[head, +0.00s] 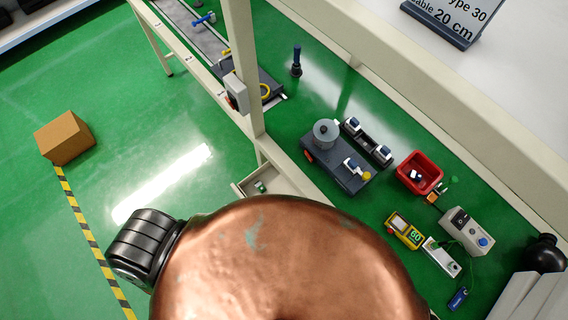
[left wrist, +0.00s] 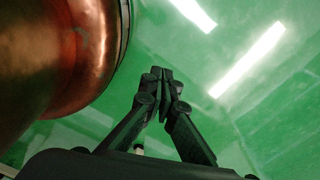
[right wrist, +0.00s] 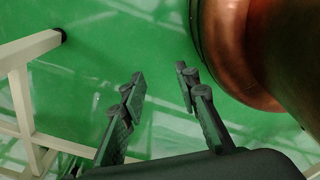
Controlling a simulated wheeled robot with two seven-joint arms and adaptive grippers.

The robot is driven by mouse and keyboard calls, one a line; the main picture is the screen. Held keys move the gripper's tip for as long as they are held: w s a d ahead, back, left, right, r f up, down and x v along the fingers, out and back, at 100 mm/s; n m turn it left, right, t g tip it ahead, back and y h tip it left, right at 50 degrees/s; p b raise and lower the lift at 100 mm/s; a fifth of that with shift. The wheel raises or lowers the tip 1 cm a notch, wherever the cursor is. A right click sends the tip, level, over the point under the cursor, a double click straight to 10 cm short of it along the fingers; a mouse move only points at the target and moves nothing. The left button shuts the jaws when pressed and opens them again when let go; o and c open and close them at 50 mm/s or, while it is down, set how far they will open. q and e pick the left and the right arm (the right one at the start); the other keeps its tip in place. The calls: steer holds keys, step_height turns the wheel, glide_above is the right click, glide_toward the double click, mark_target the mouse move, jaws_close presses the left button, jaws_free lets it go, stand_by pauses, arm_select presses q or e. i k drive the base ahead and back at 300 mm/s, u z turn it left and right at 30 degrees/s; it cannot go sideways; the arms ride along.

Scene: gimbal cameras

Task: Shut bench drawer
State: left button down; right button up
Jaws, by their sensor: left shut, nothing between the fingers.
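The bench drawer (head: 247,184) shows in the head view, left of centre, below the bench frame. It stands pulled out, with its open top showing and a small green and white item (head: 260,187) inside. A large copper-coloured rounded surface hides its near part. My left gripper (left wrist: 162,73) shows in the left wrist view with its fingertips together and nothing between them, over green floor. My right gripper (right wrist: 160,76) shows in the right wrist view with its fingers apart and empty. Neither gripper shows in the head view, and the drawer is not recognisable in the wrist views.
The bench top bears a dark fixture (head: 318,163), a red bin (head: 419,173), a yellow device (head: 404,230) and a grey switch box (head: 467,231). A beige post (head: 243,65) rises by the bench. A cardboard box (head: 65,138) sits on open floor at left. Beige legs (right wrist: 22,105) stand left of my right gripper.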

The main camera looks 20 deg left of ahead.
mark_target(271, 179)
steer(key=z, duration=0.25)
steer(key=k, duration=1.2)
steer(key=u, duration=1.9)
steer(key=k, duration=0.65)
steer(key=z, duration=0.85)
steer(key=i, duration=0.5)
